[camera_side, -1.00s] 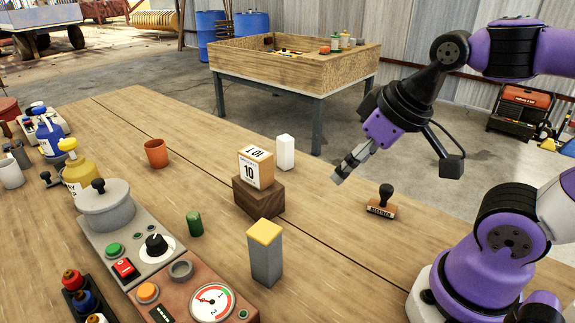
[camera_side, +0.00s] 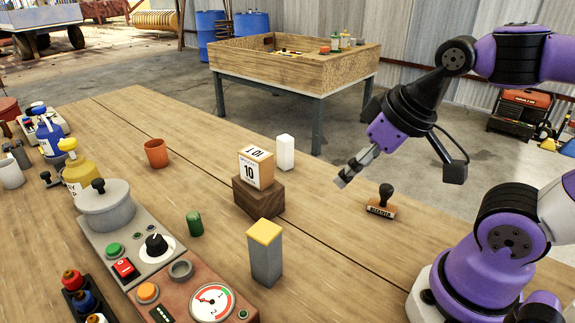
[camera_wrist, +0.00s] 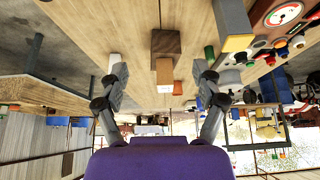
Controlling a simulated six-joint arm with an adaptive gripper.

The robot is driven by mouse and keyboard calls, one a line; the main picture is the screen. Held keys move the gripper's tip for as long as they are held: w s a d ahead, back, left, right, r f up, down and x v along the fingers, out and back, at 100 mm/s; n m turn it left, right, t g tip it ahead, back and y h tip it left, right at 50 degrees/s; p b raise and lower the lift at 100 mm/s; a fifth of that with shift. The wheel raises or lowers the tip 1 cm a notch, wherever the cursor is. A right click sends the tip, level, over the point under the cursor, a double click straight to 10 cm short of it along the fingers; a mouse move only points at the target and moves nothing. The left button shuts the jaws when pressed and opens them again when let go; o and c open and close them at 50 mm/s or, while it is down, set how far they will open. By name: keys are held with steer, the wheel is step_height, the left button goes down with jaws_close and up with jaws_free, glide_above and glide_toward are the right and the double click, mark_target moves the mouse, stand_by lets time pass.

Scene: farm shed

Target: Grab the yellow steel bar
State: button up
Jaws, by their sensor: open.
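The steel bar (camera_side: 265,261) stands upright on the wooden table, a grey square post with a yellow top. In the wrist view the bar (camera_wrist: 232,18) is at the upper right, its yellow end pointing down in the picture. My gripper (camera_side: 345,178) is in the air to the right of the bar and higher, well apart from it. In the wrist view my gripper (camera_wrist: 164,75) has its two fingers spread with nothing between them.
A wooden block with a calendar cube (camera_side: 257,168) stands behind the bar. A green cylinder (camera_side: 194,223) and a control panel with a gauge (camera_side: 213,304) are to its left. Bare table separates the bar from my base.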

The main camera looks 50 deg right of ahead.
steer(key=shift+o, duration=0.5)
steer(key=n+g, duration=0.1)
glide_above(272, 234)
steer(key=s+d, duration=0.1)
steer(key=s, duration=0.1)
step_height(272, 234, down, 3)
steer(key=f, duration=0.2)
steer(key=w+a+f, duration=0.1)
steer(key=f, duration=0.1)
steer(key=shift+w, duration=0.1)
steer(key=shift+x, duration=3.1)
steer(key=shift+a, duration=0.1)
jaws_close()
